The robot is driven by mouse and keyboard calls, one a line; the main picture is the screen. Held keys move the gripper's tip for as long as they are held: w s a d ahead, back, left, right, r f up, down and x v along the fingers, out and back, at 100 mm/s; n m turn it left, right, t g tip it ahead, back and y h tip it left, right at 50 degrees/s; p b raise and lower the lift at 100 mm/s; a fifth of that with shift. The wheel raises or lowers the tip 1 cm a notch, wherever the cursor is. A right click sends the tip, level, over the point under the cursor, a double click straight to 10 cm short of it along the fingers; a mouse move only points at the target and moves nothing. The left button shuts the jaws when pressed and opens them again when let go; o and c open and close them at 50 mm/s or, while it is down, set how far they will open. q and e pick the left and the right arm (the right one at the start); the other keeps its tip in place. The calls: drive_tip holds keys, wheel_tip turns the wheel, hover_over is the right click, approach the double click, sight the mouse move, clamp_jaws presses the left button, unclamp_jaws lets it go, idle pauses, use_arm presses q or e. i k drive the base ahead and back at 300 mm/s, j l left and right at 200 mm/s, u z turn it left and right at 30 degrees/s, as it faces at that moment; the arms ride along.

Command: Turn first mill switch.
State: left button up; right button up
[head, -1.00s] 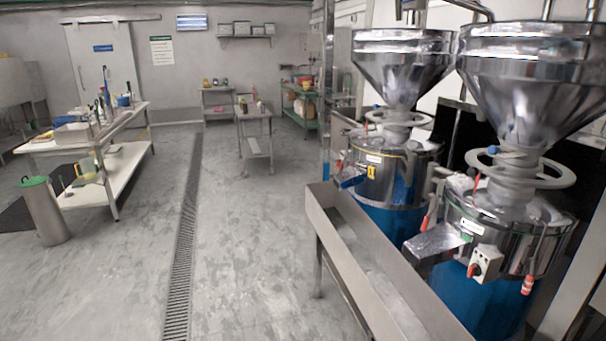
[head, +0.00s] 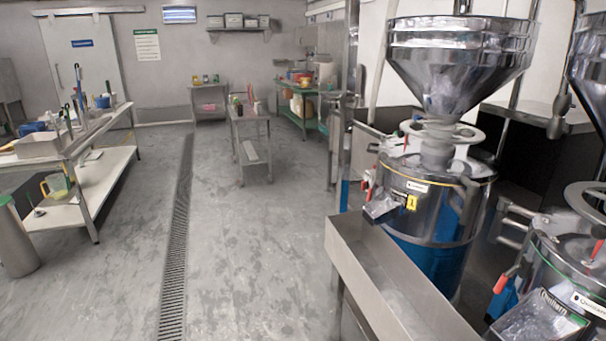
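Two bean mills stand on the right in the head view. The farther mill (head: 425,207) has a steel drum with a yellow label marked 1, a blue lower body and a large steel hopper (head: 455,75) above. I cannot make out a switch on its visible side. The nearer mill (head: 570,275) is cut off by the right edge, with a red-tipped lever on it; its switch box is out of view. Neither of my grippers is in view.
A long steel trough (head: 385,285) runs along the front of the mills. A steel worktable (head: 75,150) stands at left, with a tall bin (head: 20,240) beside it. The floor between, crossed by a drain grate (head: 178,235), is clear.

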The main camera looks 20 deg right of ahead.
sight(365, 184)
drive_tip(key=i+z, duration=0.15)
drive_tip(key=i, duration=0.3)
drive_tip(key=i+j+z, duration=0.15)
drive_tip(key=i, duration=0.25)
drive_tip(key=i+j+z, duration=0.15)
drive_tip(key=i, duration=0.3)
drive_tip(key=i+j+z, duration=0.1)
drive_tip(key=i+z, duration=0.15)
drive_tip(key=z, duration=0.2)
drive_tip(key=i+j+z, duration=0.2)
drive_tip(key=z, duration=0.2)
drive_tip(key=i+j+z, duration=0.2)
drive_tip(key=z, duration=0.25)
drive_tip(key=i+j+z, duration=0.1)
drive_tip(key=j+z, duration=0.2)
drive_tip(key=z, duration=0.15)
drive_tip(key=i+j+z, duration=0.1)
drive_tip(key=j+z, duration=1.15)
drive_tip(key=j, duration=0.1)
